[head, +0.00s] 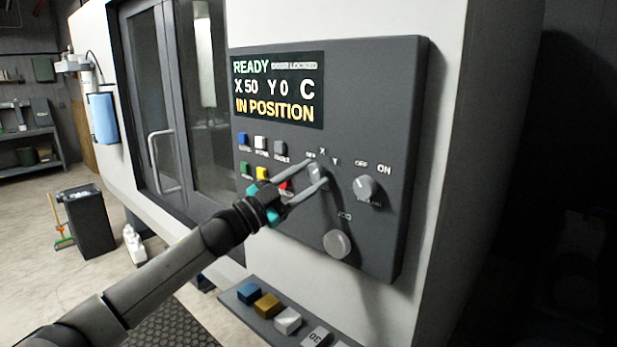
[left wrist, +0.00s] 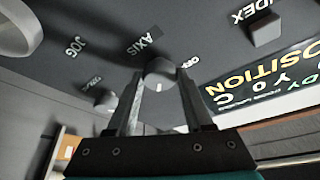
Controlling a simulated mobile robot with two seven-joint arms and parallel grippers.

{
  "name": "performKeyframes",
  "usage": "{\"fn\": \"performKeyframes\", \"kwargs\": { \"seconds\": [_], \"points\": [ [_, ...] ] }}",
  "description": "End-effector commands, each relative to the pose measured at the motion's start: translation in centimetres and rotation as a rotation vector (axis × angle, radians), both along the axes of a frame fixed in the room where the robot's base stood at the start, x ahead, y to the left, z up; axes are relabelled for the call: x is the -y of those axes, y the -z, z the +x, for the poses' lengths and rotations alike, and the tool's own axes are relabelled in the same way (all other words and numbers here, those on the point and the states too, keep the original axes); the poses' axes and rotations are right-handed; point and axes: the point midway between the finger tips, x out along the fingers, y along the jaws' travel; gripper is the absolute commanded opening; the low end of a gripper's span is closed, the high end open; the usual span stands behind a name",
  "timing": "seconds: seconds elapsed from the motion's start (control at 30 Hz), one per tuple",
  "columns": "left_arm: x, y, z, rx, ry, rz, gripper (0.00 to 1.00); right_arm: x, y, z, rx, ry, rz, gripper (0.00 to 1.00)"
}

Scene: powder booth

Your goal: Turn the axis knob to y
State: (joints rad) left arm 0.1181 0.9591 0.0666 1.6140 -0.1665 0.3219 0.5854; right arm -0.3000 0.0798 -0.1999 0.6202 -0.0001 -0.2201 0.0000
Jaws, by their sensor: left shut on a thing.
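The axis knob (head: 317,173) is a grey knob on the dark control panel (head: 385,100), with the marks OFF, X and Y around its top. My left gripper (head: 316,171) reaches it from the lower left, with one finger on either side, shut on it. In the left wrist view the knob (left wrist: 160,71) sits between the fingertips (left wrist: 161,82), below the AXIS label. A small pale mark shows on the knob, but I cannot tell which position it points to. My right gripper is not in view.
An OFF/ON knob (head: 365,188) is close right of the axis knob. The round jog knob (head: 338,244) is below. Several coloured buttons (head: 261,173) are at the left. The screen (head: 278,90) reads READY, X 50, Y 0, C, IN POSITION. A lower button shelf (head: 240,295) juts out.

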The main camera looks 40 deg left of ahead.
Motion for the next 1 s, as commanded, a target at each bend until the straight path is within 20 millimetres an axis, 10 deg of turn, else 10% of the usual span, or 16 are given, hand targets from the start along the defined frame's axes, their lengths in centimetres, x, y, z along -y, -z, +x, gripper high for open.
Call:
{"fn": "performKeyframes", "kwargs": {
  "seconds": [0.77,0.8,1.0],
  "points": [
    [-0.04,-0.06,0.01,0.009,-0.001,0.112,0.00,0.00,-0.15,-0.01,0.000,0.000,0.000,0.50],
    [-0.04,-0.06,0.01,0.009,-0.001,0.112,0.54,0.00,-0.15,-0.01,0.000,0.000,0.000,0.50],
    [-0.05,-0.06,0.01,0.009,-0.001,0.110,0.76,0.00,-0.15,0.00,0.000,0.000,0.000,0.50]
  ]
}}
